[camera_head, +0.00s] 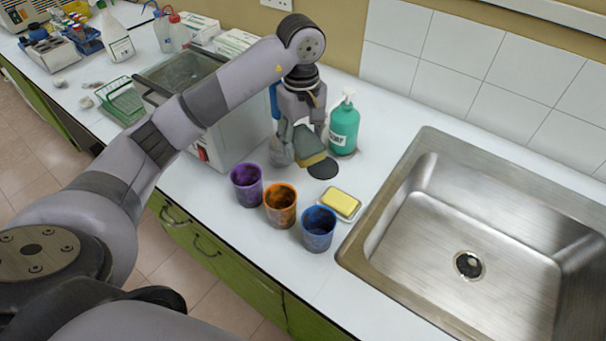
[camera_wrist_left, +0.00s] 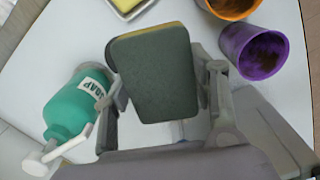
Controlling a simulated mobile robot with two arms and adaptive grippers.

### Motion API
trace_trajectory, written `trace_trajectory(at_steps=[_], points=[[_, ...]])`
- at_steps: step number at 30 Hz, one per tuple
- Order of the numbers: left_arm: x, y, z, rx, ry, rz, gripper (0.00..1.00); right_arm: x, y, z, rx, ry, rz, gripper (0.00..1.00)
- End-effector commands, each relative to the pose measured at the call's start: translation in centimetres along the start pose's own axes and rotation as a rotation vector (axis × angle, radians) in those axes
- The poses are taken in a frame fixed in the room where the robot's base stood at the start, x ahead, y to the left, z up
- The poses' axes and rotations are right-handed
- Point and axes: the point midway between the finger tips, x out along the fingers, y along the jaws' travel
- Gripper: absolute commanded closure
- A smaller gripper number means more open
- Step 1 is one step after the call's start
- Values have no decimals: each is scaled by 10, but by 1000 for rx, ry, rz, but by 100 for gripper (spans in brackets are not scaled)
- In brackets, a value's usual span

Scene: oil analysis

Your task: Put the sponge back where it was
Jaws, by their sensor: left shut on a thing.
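The sponge (camera_head: 312,147), dark green with a tan layer, is held in my left gripper (camera_head: 298,148) above the counter, just left of the soap bottle. In the left wrist view the sponge (camera_wrist_left: 152,78) fills the middle, its dark green face towards the camera, tilted between the two fingers of the left gripper (camera_wrist_left: 160,100). The fingers are shut on its sides. A dark oval patch (camera_head: 323,169) lies on the counter below it; I cannot tell whether it is shadow. My right gripper is not in view.
The green soap bottle (camera_head: 344,130) stands close to the gripper. Purple (camera_head: 247,184), orange (camera_head: 281,205) and blue (camera_head: 318,229) cups stand in front, beside a yellow block (camera_head: 340,202) on a white dish. The sink (camera_head: 430,190) is right, a boxy appliance (camera_head: 232,125) left.

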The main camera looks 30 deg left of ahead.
Motion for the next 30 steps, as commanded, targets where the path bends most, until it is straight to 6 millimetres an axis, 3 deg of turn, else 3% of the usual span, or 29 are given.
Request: trace_trajectory(at_steps=[3,9,14,22,30], points=[[30,-2,0,-1,-3,-5,78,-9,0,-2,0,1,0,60],[63,0,-2,0,-1,0,78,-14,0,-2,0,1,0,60],[73,0,-2,0,0,1,78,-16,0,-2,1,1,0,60],[109,-1,-2,1,-2,-1,78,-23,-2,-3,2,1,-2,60],[112,0,-4,1,1,2,78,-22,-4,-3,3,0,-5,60]])
